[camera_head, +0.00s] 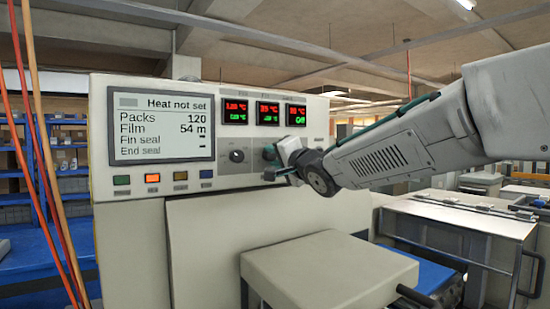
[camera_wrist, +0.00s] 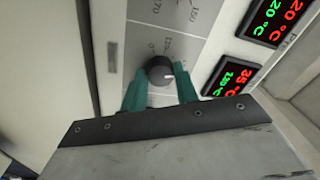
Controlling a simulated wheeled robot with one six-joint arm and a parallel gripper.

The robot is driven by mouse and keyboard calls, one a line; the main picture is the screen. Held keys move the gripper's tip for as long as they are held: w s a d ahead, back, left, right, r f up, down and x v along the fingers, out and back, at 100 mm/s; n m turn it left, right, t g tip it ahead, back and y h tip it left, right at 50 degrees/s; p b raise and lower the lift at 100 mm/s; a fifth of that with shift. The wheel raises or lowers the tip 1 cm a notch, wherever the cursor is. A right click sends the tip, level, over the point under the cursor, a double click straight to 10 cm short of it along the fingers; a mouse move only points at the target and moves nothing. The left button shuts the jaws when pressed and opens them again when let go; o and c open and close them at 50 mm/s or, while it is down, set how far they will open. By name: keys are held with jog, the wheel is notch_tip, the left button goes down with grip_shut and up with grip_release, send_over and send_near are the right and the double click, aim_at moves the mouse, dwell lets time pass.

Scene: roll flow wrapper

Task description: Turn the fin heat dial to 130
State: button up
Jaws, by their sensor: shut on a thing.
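The fin heat dial (camera_wrist: 158,69) is a dark round knob with a white pointer mark on a grey panel in the wrist view. The pointer faces right in that picture. My gripper (camera_wrist: 161,86) has its two teal fingers closed on either side of the knob. In the head view my gripper (camera_head: 277,163) is at the panel below the middle readout and mostly hides this dial. The middle readout (camera_head: 269,112) shows a red line of about 35 °C and a green line that looks like 130 °C; it also shows in the wrist view (camera_wrist: 235,76).
The screen (camera_head: 160,124) reads "Heat not set", with dashes for fin seal and end seal. A second dial (camera_head: 237,155) stands just left of my gripper. Coloured buttons (camera_head: 153,178) line the panel below. A beige block (camera_head: 330,270) juts out below my arm.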

jog(key=shift+f, duration=0.1)
dwell(0.3)
jog(key=o, duration=1)
jog(key=shift+c, duration=0.2)
jog(key=v, duration=0.7)
jog(key=shift+s+d, duration=0.2)
jog(key=shift+s, duration=0.1)
